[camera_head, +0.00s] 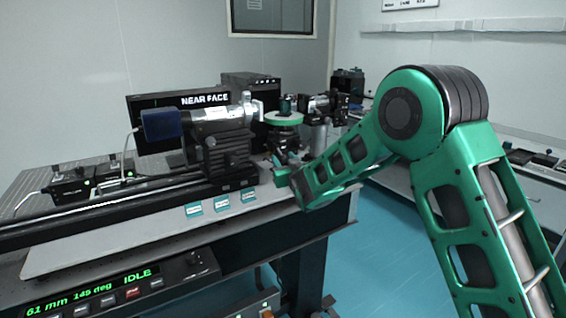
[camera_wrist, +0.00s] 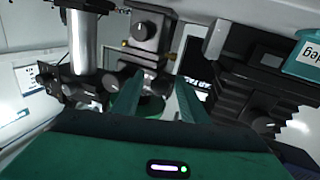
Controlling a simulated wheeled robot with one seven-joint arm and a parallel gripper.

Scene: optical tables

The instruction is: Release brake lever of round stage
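The round stage (camera_head: 284,118) has a green disc top on a dark mount near the right end of the optical table, with a small dark cylinder on it. My gripper (camera_head: 280,168) is low in front of the mount, partly hidden by my forearm. In the wrist view my gripper (camera_wrist: 159,80) shows two green fingers spread apart, with no object clearly held between them. A green curved part (camera_wrist: 152,106) shows between the fingers, probably the stage. I cannot make out the brake lever in either view.
A lens barrel with a blue end (camera_head: 162,124) sits on a black rail carriage (camera_head: 225,157) left of the stage. Small labelled cards (camera_head: 221,201) lie along the table's front edge. A control panel (camera_head: 95,295) reads "61 mm 145 deg IDLE". Teal floor is clear at right.

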